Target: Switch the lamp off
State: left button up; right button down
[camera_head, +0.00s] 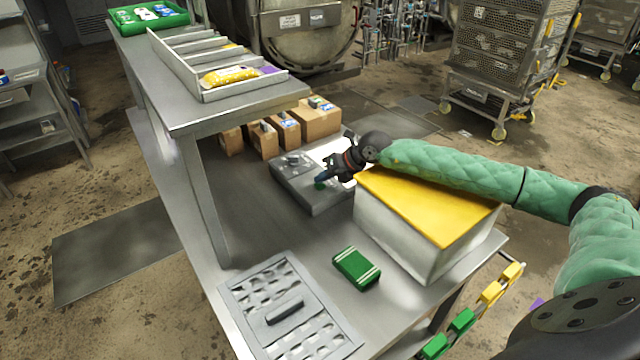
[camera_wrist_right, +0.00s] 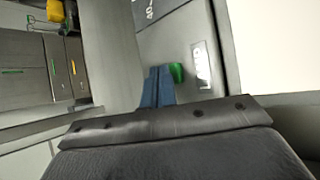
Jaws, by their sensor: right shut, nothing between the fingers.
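A grey control box (camera_head: 310,200) with a bright white panel (camera_head: 328,149) stands on the steel bench. In the right wrist view a label reading "LAMP" (camera_wrist_right: 201,66) is on the box's grey face. A green button or switch (camera_wrist_right: 177,72) sits beside that label, and a bit of green (camera_head: 319,187) shows in the head view. My right gripper (camera_head: 322,179) is shut and empty, with its blue fingertips (camera_wrist_right: 158,78) right by the green part. I cannot tell whether they touch it. My left gripper is not in view.
A white box with a yellow lid (camera_head: 428,200) stands right of the control box, under my right arm. A green block (camera_head: 356,267) and a perforated grey plate (camera_head: 262,290) lie nearer. Cardboard boxes (camera_head: 318,121) stand behind. A raised shelf (camera_head: 185,108) is on the left.

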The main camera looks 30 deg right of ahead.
aim_at(324, 185)
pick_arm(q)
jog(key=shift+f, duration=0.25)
pick_arm(e)
jog(key=shift+s+a+f, duration=0.15)
jog(key=shift+s+f, duration=0.05)
jog(key=shift+f, duration=0.4)
jog(key=shift+r, duration=0.15)
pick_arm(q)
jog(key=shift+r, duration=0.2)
pick_arm(e)
jog(key=shift+w+r, duration=0.1)
jog(key=shift+r, duration=0.85)
jog(key=shift+r, duration=0.1)
jog(key=shift+r, duration=0.2)
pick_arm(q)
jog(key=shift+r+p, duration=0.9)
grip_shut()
pick_arm(e)
notch_tip(324, 185, up, 6)
jog(key=shift+f, duration=0.2)
dwell(0.5)
